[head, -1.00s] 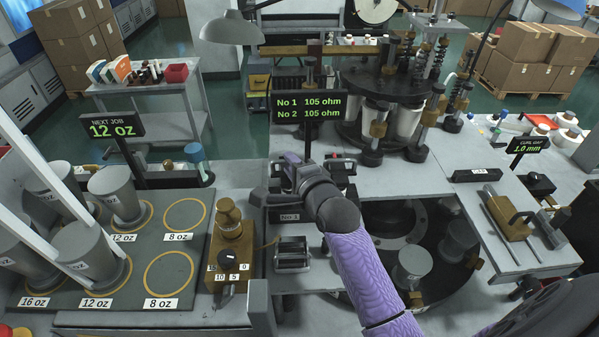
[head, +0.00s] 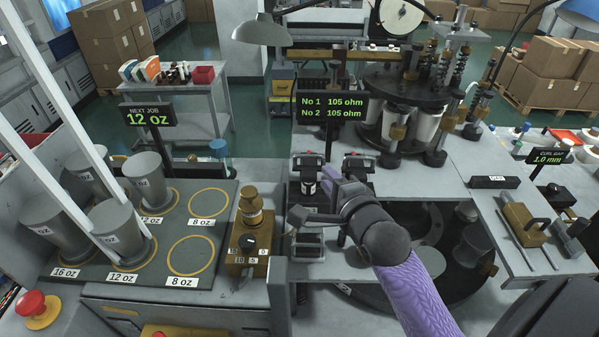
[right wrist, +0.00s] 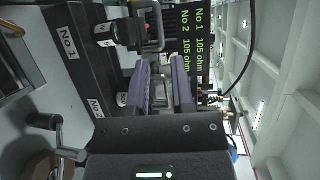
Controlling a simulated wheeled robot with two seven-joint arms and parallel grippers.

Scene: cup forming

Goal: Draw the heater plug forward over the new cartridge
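A dark cylinder with a pale label (head: 308,187), which looks like a cartridge, sits below the left unit. My right gripper (head: 330,180) is between and just in front of the units. In the right wrist view its purple fingers (right wrist: 164,88) are apart, with a grey looped handle (right wrist: 160,100) showing in the gap; contact cannot be told. Another handled unit (right wrist: 150,25) is beside them. My left gripper is not in view.
A display (head: 332,108) above the units reads 105 ohm for No 1 and No 2. A brass-topped control box (head: 250,235) stands left. Several grey cups (head: 118,228) stand on the dark mat. A rotary turret (head: 410,95) is behind to the right.

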